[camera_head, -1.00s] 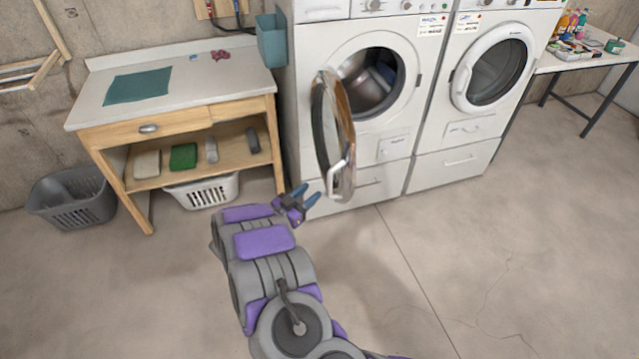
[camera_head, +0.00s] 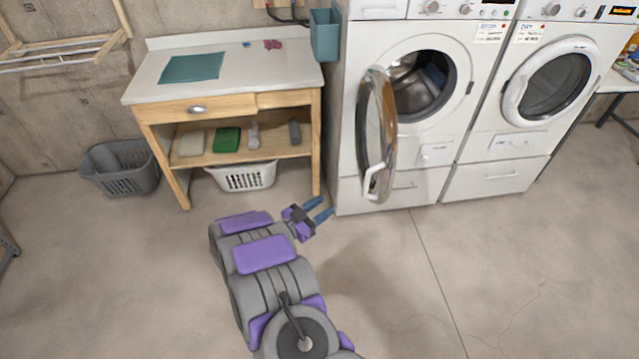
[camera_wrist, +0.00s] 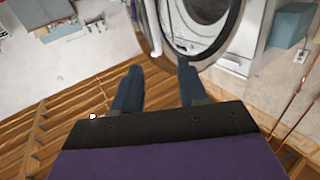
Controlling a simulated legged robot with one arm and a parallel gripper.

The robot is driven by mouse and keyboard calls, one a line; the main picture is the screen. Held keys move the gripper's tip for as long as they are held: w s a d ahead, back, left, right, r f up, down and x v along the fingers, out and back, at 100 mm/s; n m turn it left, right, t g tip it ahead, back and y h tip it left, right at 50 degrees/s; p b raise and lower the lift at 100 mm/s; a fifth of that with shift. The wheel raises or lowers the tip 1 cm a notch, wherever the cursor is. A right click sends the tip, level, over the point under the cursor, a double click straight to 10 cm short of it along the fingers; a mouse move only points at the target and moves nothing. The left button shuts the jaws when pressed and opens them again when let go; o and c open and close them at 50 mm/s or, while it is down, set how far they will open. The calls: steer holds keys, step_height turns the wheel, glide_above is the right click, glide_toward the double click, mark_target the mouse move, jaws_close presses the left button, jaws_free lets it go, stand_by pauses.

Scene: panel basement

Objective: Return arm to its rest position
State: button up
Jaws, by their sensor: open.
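My arm reaches forward low over the floor in the head view, in grey and purple segments. My gripper (camera_head: 318,208) is at its end, with two blue fingers spread apart and nothing between them. It is in front of the gap between the wooden table and the left washing machine (camera_head: 412,100). The machine's round door (camera_head: 376,135) hangs open, just above and right of the gripper in the picture. In the wrist view the gripper (camera_wrist: 160,85) also shows open and empty, with the open door ring beyond it.
A wooden table (camera_head: 225,92) holds a teal cloth (camera_head: 190,68). A white basket (camera_head: 243,177) stands under it and a grey basket (camera_head: 122,168) to its left. A second machine (camera_head: 540,95) stands right, door shut. The foreground floor is clear.

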steer(key=w+a+r+n+y, duration=0.1)
steer(key=w+a+r+y, duration=0.25)
steer(key=a+y, duration=0.25)
steer(key=w+a+r+n+y, duration=0.2)
steer(key=w+a+y, duration=0.2)
steer(key=a+y, duration=0.1)
steer(key=s+a+r+n+g+y, duration=0.1)
steer(key=s+a+r+n+y, duration=0.1)
steer(key=s+r+y, duration=0.35)
steer(key=s+a+r+n+g+y, duration=0.1)
steer(key=s+a+r+n+y, duration=0.15)
steer(key=r, duration=0.55)
steer(key=s+d+r+n+g+h, duration=0.1)
steer(key=s+d+g, duration=0.2)
steer(key=s+d, duration=0.6)
steer(key=s+d+n+g+h, duration=0.1)
steer(key=s+d+g, duration=0.3)
steer(key=s+d, duration=0.6)
steer(key=s+d+r+n+g+h, duration=0.1)
steer(key=s+d+g+h, duration=0.2)
steer(key=s+d, duration=0.6)
steer(key=s+g, duration=0.1)
steer(key=s, duration=1.1)
steer(key=shift+s+d+r, duration=0.3)
steer(key=shift+s+d, duration=0.05)
steer(key=shift+d, duration=0.05)
